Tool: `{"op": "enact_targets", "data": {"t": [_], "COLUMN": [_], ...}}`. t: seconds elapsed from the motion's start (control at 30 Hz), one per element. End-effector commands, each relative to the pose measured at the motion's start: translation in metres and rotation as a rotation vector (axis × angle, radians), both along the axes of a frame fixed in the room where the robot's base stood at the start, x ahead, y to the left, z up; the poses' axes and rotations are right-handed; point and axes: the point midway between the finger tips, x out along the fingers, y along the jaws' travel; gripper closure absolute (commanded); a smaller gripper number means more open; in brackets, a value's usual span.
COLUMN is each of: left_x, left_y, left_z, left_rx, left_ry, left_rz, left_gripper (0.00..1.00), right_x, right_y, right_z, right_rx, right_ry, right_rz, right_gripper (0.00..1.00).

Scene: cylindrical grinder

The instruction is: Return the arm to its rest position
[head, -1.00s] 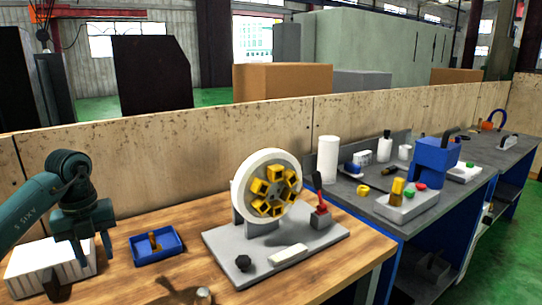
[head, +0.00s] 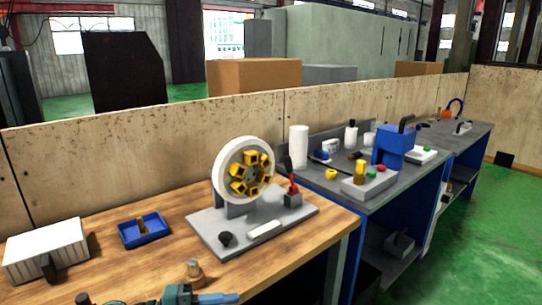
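Neither of my grippers shows clearly in the head view. The left side of the workbench (head: 60,283), where an arm was before, is clear of it. A teal and blue item (head: 180,293) is cut off by the bottom edge of the picture; I cannot tell whether it is a tool or part of an arm. The grinding wheel fixture (head: 226,165), with a white rim and yellow blocks, stands upright on its grey base plate (head: 205,222).
A white ribbed box (head: 45,250) and a blue tray (head: 131,237) with a brown piece sit on the left. A brass-coloured knob-like piece (head: 193,270) stands near the front. A grey bench (head: 425,170) with several items continues right. A wooden partition (head: 120,170) runs behind.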

Motion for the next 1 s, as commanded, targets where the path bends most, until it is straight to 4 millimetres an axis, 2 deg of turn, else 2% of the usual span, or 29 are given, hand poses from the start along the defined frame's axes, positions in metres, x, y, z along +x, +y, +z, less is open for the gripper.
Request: {"op": "enact_targets", "data": {"t": [0.03,0.07,0.17,0.27,0.37,0.43,0.5,0.63,0.77,1.0], "left_x": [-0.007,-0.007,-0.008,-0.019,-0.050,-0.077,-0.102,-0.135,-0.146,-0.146], "left_y": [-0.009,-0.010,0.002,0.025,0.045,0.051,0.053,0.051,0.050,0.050], "left_z": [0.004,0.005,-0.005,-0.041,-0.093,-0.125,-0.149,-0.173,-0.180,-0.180], "left_rx": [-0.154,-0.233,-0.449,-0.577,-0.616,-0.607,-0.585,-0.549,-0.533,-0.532], "left_ry": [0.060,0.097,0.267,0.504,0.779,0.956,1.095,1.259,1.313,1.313], "left_rz": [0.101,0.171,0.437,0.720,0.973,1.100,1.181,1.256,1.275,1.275], "left_gripper": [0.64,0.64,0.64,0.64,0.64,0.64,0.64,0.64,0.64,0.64], "right_x": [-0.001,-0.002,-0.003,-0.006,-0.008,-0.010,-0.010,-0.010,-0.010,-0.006], "right_y": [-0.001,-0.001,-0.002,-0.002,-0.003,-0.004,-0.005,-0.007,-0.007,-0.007], "right_z": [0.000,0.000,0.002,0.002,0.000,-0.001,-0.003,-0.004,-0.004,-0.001], "right_rx": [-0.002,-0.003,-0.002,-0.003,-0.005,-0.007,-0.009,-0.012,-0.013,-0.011], "right_ry": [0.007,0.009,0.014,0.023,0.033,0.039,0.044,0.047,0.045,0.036], "right_rz": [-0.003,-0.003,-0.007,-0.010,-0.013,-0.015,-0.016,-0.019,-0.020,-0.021], "right_gripper": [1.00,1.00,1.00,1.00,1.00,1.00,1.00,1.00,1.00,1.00]}}
